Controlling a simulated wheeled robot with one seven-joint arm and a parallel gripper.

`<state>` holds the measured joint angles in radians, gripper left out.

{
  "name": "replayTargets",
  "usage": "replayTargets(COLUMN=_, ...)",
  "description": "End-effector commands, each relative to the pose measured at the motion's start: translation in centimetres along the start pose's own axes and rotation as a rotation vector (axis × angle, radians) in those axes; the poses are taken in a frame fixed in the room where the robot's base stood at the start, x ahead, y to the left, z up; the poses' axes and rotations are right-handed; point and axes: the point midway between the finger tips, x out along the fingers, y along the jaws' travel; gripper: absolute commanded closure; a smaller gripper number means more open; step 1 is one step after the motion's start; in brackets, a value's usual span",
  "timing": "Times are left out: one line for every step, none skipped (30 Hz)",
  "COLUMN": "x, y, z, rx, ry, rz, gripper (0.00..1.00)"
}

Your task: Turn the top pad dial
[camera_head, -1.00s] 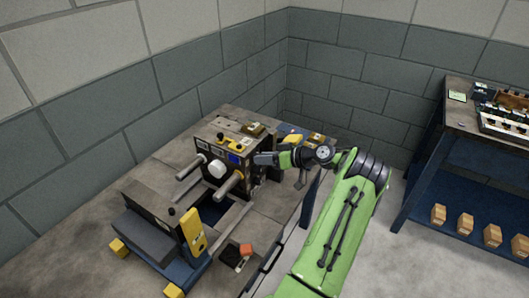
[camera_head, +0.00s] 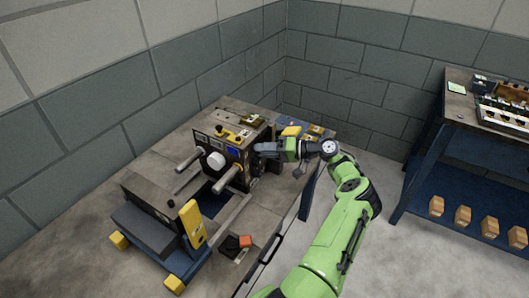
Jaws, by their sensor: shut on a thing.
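A dark mould block (camera_head: 214,172) stands on the table, with a white round boss and metal guide pins on its front face. My gripper (camera_head: 257,150) comes in from the right, its tips at the block's right side near the upper edge. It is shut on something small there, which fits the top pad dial. The dial itself is hidden by the fingers and too small to make out. A blue pad (camera_head: 234,153) shows on the block's front face, just left of my fingertips.
The second mould half (camera_head: 150,222) with a yellow lever (camera_head: 192,222) sits at the front left. An orange block (camera_head: 246,241) lies by the table's front edge. A blue shelf bench (camera_head: 415,172) stands at the right, with clear floor between.

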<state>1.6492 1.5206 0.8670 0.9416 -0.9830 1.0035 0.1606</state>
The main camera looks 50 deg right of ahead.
Motion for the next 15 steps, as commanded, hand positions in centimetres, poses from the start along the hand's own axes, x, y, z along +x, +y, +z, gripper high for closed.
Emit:
replayTargets(x=-0.04, y=0.12, z=0.0, rx=0.014, ry=0.002, rz=-0.006, gripper=1.0)
replayTargets(x=-0.03, y=0.12, z=0.01, rx=0.021, ry=0.002, rz=-0.009, gripper=1.0)
replayTargets(x=-0.03, y=0.13, z=0.02, rx=0.03, ry=0.002, rz=-0.012, gripper=1.0)
replayTargets(x=-0.03, y=0.13, z=0.01, rx=0.036, ry=0.002, rz=-0.014, gripper=1.0)
replayTargets(x=-0.02, y=0.12, z=0.0, rx=0.041, ry=0.002, rz=-0.016, gripper=1.0)
replayTargets(x=-0.02, y=0.12, z=-0.01, rx=0.047, ry=0.002, rz=-0.018, gripper=1.0)
replayTargets(x=-0.02, y=0.12, z=-0.01, rx=0.05, ry=0.002, rz=-0.019, gripper=1.0)
replayTargets(x=-0.02, y=0.12, z=-0.01, rx=0.052, ry=0.002, rz=-0.02, gripper=1.0)
replayTargets(x=-0.02, y=0.12, z=-0.01, rx=0.054, ry=0.002, rz=-0.021, gripper=1.0)
replayTargets(x=-0.02, y=0.12, z=-0.01, rx=0.056, ry=0.002, rz=-0.021, gripper=1.0)
replayTargets(x=-0.02, y=0.11, z=0.0, rx=0.056, ry=0.001, rz=-0.021, gripper=1.0)
replayTargets(x=-0.02, y=0.11, z=0.0, rx=0.057, ry=0.001, rz=-0.021, gripper=1.0)
replayTargets(x=-0.02, y=0.11, z=-0.01, rx=0.057, ry=0.001, rz=-0.021, gripper=1.0)
replayTargets(x=-0.02, y=0.1, z=0.0, rx=0.057, ry=0.001, rz=-0.021, gripper=1.0)
replayTargets(x=-0.02, y=0.1, z=0.0, rx=0.057, ry=0.001, rz=-0.021, gripper=1.0)
